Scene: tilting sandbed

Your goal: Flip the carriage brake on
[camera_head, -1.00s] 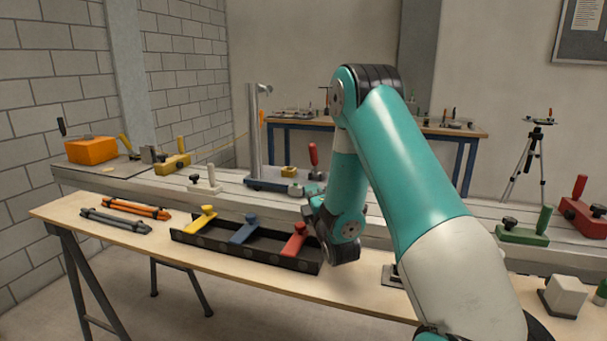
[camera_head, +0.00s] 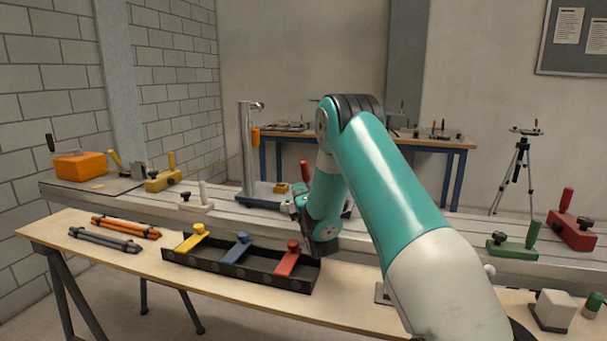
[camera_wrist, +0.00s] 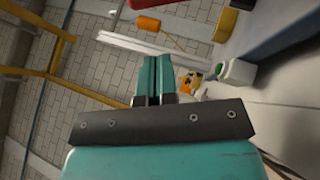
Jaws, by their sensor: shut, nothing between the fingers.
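The carriage has a blue base (camera_head: 258,201) and a tall grey post (camera_head: 246,150), and stands on the long grey rail bed in the head view. An upright red-handled lever (camera_head: 305,171) stands at its right end, its foot partly hidden by my arm; I cannot tell for sure whether this is the brake. My gripper (camera_head: 294,206) is near the right end of the carriage, in front of the lever, and partly hidden by my wrist. In the wrist view its teal fingers (camera_wrist: 155,78) are together with nothing between them. I cannot tell whether they touch anything.
A black tray (camera_head: 230,282) with yellow, blue and red levers lies on the wooden bench in front. An orange block (camera_head: 80,166) and a yellow clamp (camera_head: 163,180) sit leftward on the bed. Green (camera_head: 515,246) and red (camera_head: 572,231) clamps stand at right.

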